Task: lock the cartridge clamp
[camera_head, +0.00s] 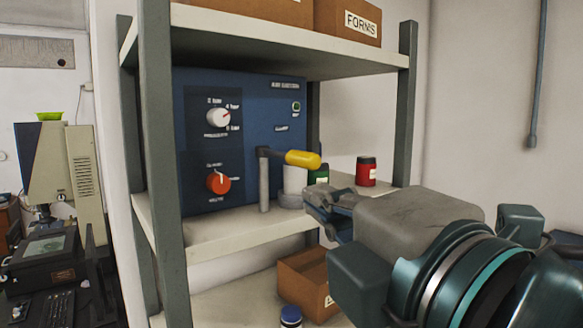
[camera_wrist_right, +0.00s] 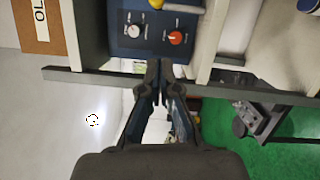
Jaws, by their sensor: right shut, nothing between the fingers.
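The clamp is a grey post (camera_head: 264,185) with an arm at its top that ends in a yellow handle (camera_head: 302,158). The handle points to the right. A white cylinder (camera_head: 294,180), likely the cartridge, stands in a grey base right of the post and is partly hidden behind the handle. My right gripper (camera_head: 322,203) is shut and empty, below and right of the handle and apart from it. In the right wrist view its closed fingertips (camera_wrist_right: 160,72) show, with part of the yellow handle (camera_wrist_right: 162,7) at the top edge. My left gripper is not in view.
The clamp stands on a shelf (camera_head: 235,236) before a blue panel (camera_head: 255,110) with a white knob (camera_head: 218,118) and an orange-red knob (camera_head: 218,182). A red jar (camera_head: 366,171) stands right. Grey shelf posts (camera_head: 404,105) flank the shelf; an open box (camera_head: 305,282) sits below.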

